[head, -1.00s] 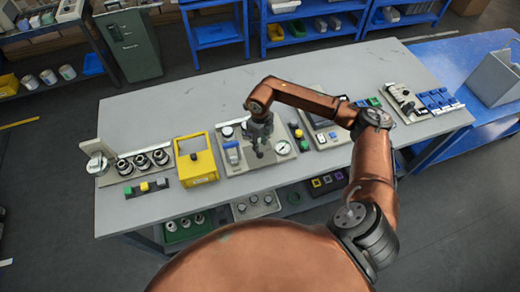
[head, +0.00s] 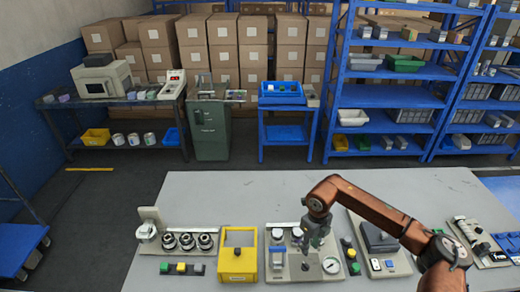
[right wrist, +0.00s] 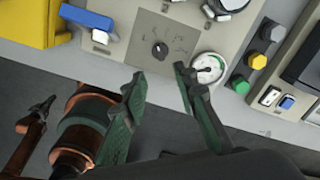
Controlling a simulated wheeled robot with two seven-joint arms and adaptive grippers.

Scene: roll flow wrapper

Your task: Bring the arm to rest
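My right arm (head: 370,207) reaches in from the lower right, bent over the grey workbench (head: 205,190). My right gripper (head: 313,246) hangs above the middle control panel (head: 275,243), pointing down. In the right wrist view, the two green, dark-tipped fingers of my right gripper (right wrist: 160,75) stand apart with nothing between them. A black rotary knob (right wrist: 160,49) on the panel lies just beyond the tips, apart from them. A round gauge (right wrist: 208,68) is beside the right finger.
A yellow box (head: 238,262) and a holder with several dark round parts (head: 187,241) stand left of the panel. Coloured buttons (head: 349,254) and a device with a dark lid (head: 379,240) stand right. Blue shelves (head: 383,97) and stacked cartons (head: 205,45) are behind. The bench's back strip is clear.

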